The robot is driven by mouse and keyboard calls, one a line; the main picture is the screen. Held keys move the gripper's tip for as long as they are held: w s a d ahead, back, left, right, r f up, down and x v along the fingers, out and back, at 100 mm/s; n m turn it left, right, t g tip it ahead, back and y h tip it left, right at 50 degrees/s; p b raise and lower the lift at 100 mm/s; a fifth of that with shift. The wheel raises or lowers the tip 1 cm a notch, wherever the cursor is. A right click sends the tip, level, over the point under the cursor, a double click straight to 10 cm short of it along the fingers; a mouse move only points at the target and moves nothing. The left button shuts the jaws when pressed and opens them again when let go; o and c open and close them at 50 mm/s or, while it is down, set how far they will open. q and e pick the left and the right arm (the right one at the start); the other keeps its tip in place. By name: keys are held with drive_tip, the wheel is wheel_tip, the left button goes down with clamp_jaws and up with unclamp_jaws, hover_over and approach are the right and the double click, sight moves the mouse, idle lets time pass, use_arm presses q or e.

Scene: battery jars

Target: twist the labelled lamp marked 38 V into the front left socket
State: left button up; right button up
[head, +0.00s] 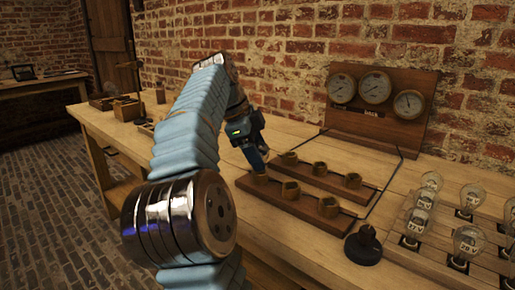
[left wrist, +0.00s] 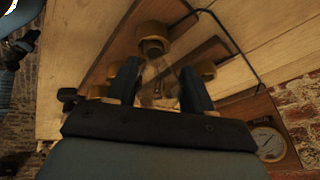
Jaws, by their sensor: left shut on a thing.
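My left gripper (head: 257,160) is shut on a glass lamp (left wrist: 158,75), which shows between its two fingers in the left wrist view. No label can be read on this lamp. The gripper points down just over the front left socket (head: 258,179), a brass-coloured cup at the left end of the front wooden strip (head: 309,207). In the left wrist view a socket (left wrist: 152,38) lies beyond the lamp, closely in line with it. I cannot tell whether the lamp touches the socket or sits in it. My right gripper is out of view.
The back strip carries more sockets (head: 320,168). A gauge board (head: 383,100) stands behind. A dark round knob (head: 363,245) is at the right front. Several lamps stand at the right, one labelled 28 V (head: 468,243). Small wooden boxes (head: 127,108) are at the far left.

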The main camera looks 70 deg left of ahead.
use_arm(q)
drive_tip(key=shift+w+r+m+h+p, duration=0.15)
drive_tip(key=shift+m+h+p, duration=0.45)
drive_tip(key=shift+m+p, duration=0.95)
drive_tip(key=shift+p, duration=0.3)
drive_tip(key=shift+a+f+m+h, duration=0.1)
drive_tip(key=shift+f+m+h, duration=0.1)
drive_tip(key=shift+m+h, duration=0.4)
drive_tip(key=o, duration=1)
